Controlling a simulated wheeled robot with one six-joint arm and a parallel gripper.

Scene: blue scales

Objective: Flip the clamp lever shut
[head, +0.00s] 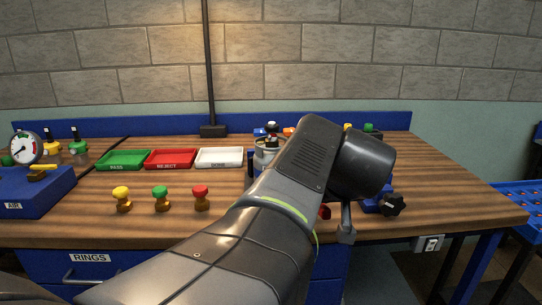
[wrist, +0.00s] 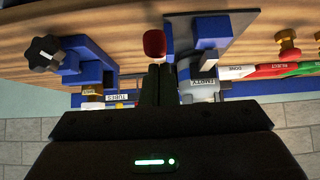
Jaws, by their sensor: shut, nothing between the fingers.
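The clamp lever's red grip (wrist: 154,43) shows in the wrist view, just beyond my fingertips; whether they touch it I cannot tell. Part of the red grip (head: 324,212) also shows in the head view, beside my arm. My gripper (wrist: 158,68) is shut and empty, its two dark fingers together and pointing at the grip. A blue block (wrist: 208,30) stands to the right of the grip in the wrist view. The rest of the lever and its pivot are hidden, so its angle is unclear.
A blue fixture with a black star knob (head: 392,205) stands at the bench's right front. A metal canister (head: 265,152) is behind my arm. Green (head: 124,168), red (head: 170,166) and white (head: 219,165) trays and several coloured stamps (head: 160,197) are at left. The bench's right end is clear.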

